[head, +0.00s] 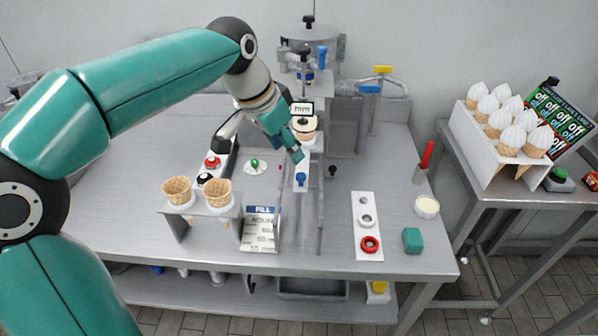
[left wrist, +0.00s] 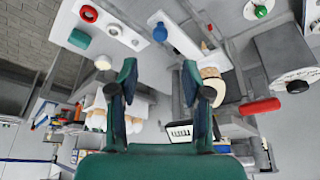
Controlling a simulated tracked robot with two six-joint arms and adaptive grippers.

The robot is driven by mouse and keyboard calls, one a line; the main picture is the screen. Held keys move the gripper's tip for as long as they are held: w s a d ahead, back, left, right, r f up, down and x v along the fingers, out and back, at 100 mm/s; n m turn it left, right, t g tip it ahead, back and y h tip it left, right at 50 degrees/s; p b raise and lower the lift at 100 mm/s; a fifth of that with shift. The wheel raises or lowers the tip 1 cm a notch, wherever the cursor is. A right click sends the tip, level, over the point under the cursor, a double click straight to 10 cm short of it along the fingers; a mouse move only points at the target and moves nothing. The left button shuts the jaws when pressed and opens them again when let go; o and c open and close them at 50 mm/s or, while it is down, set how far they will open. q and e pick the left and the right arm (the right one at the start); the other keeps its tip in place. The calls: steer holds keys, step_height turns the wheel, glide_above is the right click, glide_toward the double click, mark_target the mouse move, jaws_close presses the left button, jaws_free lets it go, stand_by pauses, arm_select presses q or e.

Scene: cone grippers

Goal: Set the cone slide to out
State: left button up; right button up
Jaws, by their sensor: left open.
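The cone slide (head: 300,167) is a narrow white strip on the table, below a round holder, with a blue knob (head: 301,180) near its front end. A tan cone-like piece (head: 304,136) shows at the holder, partly hidden by my gripper. My left gripper (head: 298,146) is open and hangs over the slide's rear part, behind the knob in the head view. In the left wrist view, the open, empty fingers (left wrist: 158,85) show with the blue knob (left wrist: 160,32) beyond them, apart from it. My right gripper is in neither view.
Two cones stand in a metal stand (head: 205,207) at the front left, beside a fill card (head: 261,228). A white panel with rings (head: 366,226), a green block (head: 412,240) and a white cup (head: 427,207) are at the right. A cone rack (head: 490,150) stands on another table.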

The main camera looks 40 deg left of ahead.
mark_target(301, 175)
arm_select(q)
steer(key=x, duration=0.9)
steer(key=shift+f, duration=0.15)
steer(key=shift+c, duration=0.2)
jaws_close()
